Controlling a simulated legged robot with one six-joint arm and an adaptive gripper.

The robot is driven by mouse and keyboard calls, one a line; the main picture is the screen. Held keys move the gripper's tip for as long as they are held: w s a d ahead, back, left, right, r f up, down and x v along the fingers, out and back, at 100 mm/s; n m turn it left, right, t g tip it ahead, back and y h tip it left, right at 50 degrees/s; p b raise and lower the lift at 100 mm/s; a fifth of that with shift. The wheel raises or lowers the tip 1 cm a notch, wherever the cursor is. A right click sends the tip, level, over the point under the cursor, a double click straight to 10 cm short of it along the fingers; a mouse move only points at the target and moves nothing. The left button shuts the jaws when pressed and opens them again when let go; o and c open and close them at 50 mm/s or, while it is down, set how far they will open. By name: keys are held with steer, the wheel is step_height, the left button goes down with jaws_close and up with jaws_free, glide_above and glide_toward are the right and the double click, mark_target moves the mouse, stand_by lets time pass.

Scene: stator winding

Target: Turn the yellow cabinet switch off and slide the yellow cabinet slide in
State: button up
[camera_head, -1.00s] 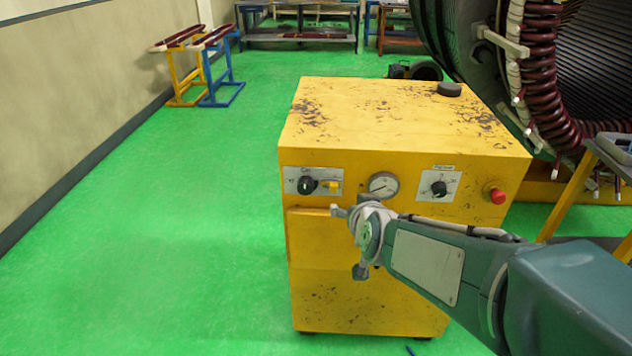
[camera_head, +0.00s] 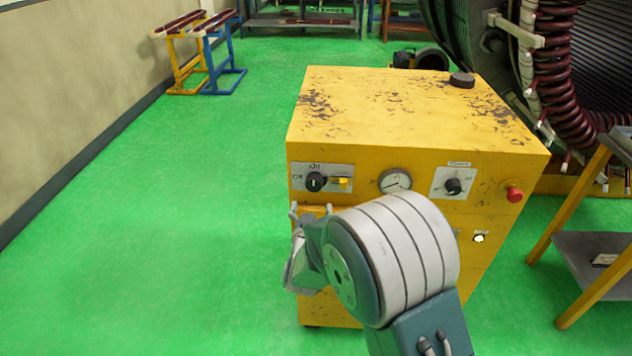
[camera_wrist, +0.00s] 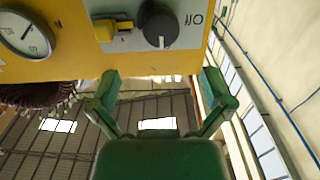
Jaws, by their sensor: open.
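The yellow cabinet (camera_head: 400,115) stands ahead. Its dark round switch (camera_head: 316,182) is at the front's upper left; its white mark looks upright, toward the upper label. A small yellow block (camera_head: 342,184) sits right of it on the same plate. A yellow front panel (camera_head: 313,210) protrudes below, mostly hidden by my arm; I cannot tell which part is the slide. My gripper (camera_head: 310,211) is just below the switch plate, open and empty. In the wrist view, upside down, the switch (camera_wrist: 160,25) and block (camera_wrist: 112,28) lie beyond the spread fingers (camera_wrist: 160,80), apart from them.
A gauge (camera_head: 394,181), a second knob (camera_head: 453,186) and a red button (camera_head: 514,195) line the front to the right. A dark puck (camera_head: 461,80) lies on top. The large stator (camera_head: 560,80) and a yellow-legged stand (camera_head: 585,215) are right. Green floor is free at left.

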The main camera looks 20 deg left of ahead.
mark_target(313, 186)
steer(key=x, duration=0.8)
steer(key=shift+w+a+f, duration=0.1)
steer(key=shift+w+a, duration=0.15)
steer(key=shift+a, duration=0.05)
steer(key=shift+w, duration=0.4)
steer(key=shift+c, duration=0.4)
steer(key=c, duration=1.1)
